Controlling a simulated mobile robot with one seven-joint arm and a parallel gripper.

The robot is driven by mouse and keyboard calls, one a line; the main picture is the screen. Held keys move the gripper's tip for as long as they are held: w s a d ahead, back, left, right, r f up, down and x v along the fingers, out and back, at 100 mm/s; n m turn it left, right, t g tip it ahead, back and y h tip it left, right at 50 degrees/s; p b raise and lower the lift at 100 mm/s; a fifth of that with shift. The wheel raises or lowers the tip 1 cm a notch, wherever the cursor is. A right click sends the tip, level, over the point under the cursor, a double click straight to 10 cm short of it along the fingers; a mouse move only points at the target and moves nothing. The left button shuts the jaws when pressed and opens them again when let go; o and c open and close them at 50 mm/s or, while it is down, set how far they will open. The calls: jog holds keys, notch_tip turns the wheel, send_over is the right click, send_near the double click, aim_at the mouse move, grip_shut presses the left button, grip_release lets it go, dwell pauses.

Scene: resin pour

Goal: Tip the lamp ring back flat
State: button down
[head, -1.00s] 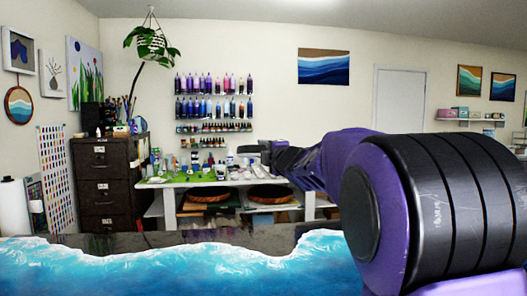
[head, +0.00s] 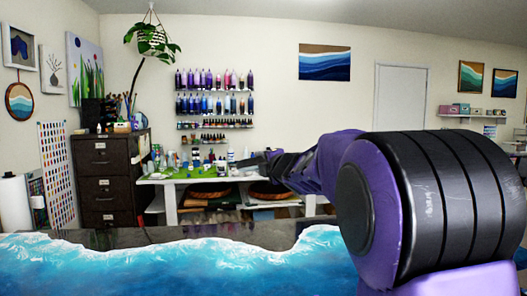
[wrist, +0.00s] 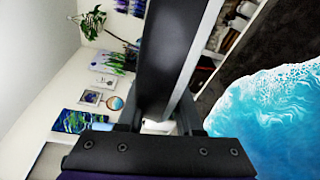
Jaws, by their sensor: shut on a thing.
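My gripper (head: 274,160) is at the end of my purple and black arm, above the wave-painted table and in front of the back workbench. In the wrist view its two fingers (wrist: 158,122) are shut on a long, dark grey flat bar (wrist: 172,50) with a pale edge, which runs up out of the picture. This is apparently part of the lamp ring, but its full round shape does not show. In the head view the held piece (head: 246,161) looks thin and dark, nearly edge-on, just left of the fingers. Its far side and any support are hidden.
The blue and white wave-painted table (head: 180,265) spans the foreground. The workbench (head: 172,180) behind carries bottles and cups. A brown drawer cabinet (head: 112,175) stands at left. Bottle shelves (head: 214,90) hang on the wall. A paper roll (head: 14,203) stands at far left.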

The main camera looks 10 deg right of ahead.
notch_tip(320, 180, down, 10)
jog(key=d+n+g+h, duration=0.1)
jog(key=n+g, duration=0.1)
jog(key=n, duration=0.1)
jog(key=shift+s+d+g+h, duration=0.15)
jog(key=shift+s+g+h, duration=0.15)
jog(key=shift+f, duration=0.1)
jog(key=c, duration=0.6)
grip_release()
